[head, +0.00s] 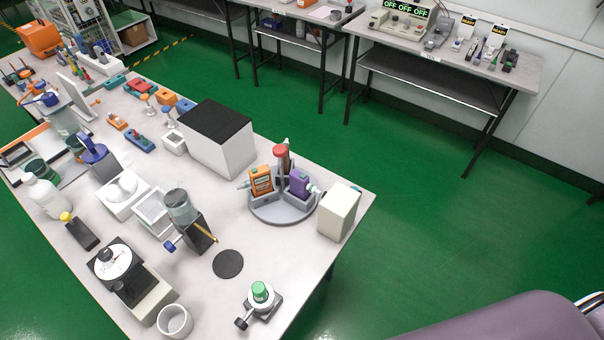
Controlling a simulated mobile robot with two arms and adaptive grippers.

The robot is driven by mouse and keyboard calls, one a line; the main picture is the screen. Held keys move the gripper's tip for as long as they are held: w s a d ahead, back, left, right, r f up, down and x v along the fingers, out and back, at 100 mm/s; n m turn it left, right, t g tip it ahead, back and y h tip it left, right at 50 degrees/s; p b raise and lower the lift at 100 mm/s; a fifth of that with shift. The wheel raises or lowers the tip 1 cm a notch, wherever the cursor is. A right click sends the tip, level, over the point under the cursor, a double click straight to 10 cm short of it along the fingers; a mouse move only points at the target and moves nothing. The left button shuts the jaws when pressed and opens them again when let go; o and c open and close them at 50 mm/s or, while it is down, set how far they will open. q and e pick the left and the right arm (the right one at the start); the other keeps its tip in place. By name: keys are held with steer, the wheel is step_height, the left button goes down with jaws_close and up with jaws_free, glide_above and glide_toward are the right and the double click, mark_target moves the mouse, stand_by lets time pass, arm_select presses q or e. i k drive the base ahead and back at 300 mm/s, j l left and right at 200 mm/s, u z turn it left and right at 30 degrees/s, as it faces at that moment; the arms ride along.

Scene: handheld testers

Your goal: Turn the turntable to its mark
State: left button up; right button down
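The turntable (283,217) is a round grey disc near the right end of the light bench. It carries an orange handheld tester (261,181) on its left and a purple one (299,183) on its right, in grey holders. A post with a red top (280,151) stands toward its back. Pale tips stick out at the left and right sides. I cannot make out a mark on or beside the disc; its back rim is hidden behind the testers. Neither of my grippers shows in the head view.
A cream box (339,212) stands close on the turntable's right. A large white box with a black top (218,138) stands behind left. A black round pad (228,264) and a green-capped device (260,295) are in front. A purple-grey rounded shape (510,322) fills the lower right.

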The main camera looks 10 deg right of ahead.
mark_target(278, 206)
steer(key=u, duration=0.85)
steer(key=l+u, duration=0.7)
steer(key=l, duration=0.15)
steer(key=k+l+u, duration=0.15)
steer(key=l+u, duration=0.2)
steer(key=k+l+u, duration=0.15)
steer(key=l+u, duration=0.2)
steer(key=k+l+u, duration=0.2)
steer(key=l+u, duration=0.15)
steer(key=l, duration=0.1)
